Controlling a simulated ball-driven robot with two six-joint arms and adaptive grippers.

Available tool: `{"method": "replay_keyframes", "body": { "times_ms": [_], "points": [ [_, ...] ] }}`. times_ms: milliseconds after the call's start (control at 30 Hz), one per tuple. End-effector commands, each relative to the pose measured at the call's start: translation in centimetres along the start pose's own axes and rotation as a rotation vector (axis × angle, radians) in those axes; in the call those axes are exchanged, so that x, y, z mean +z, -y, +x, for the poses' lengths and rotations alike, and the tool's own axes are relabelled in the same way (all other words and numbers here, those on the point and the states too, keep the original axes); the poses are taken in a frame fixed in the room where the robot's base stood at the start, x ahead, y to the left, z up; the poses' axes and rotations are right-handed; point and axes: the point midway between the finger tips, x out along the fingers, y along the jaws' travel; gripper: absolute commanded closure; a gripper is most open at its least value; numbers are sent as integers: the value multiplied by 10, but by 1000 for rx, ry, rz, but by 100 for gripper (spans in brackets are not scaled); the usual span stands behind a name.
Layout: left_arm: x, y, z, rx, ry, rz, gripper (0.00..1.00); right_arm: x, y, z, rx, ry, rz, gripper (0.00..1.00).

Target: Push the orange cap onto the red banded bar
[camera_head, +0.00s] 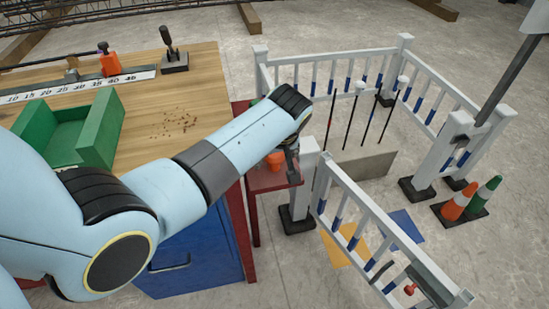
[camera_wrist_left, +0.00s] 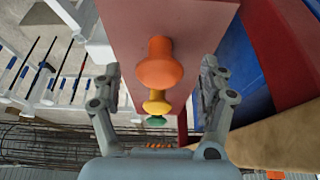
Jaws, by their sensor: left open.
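An orange cap (camera_wrist_left: 160,63) stands on a red shelf (camera_wrist_left: 115,20) in the left wrist view. A yellow cap (camera_wrist_left: 156,103) and a green cap (camera_wrist_left: 156,120) stand in line beyond it. My left gripper (camera_wrist_left: 158,80) is open, with one finger on each side of the orange cap, apart from it. In the head view the orange cap (camera_head: 275,159) shows beside my left gripper (camera_head: 293,168), partly hidden by my arm. My right gripper is not in view.
White railings (camera_head: 425,95) with posts enclose the bars on the right. A wooden bench (camera_head: 190,75) with a green tray (camera_head: 100,130) and ruler stands at left. Cones (camera_head: 484,195) stand at right. A low board (camera_head: 365,163) lies in front of the bars.

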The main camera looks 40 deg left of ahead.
Motion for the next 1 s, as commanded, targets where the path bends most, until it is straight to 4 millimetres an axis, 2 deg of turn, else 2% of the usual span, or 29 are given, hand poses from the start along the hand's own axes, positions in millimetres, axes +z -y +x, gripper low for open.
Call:
{"method": "replay_keyframes", "body": {
  "times_ms": [100,200,467,800,1000],
  "points": [
    [0,0,21,-3,2,0,24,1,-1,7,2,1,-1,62],
    [-1,0,30,-2,1,0,24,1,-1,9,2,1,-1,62],
    [-1,0,31,0,0,0,24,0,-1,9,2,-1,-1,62],
    [-1,0,31,0,1,0,69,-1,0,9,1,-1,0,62],
    [-1,0,31,0,1,0,75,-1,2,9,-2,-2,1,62]
  ]
}}
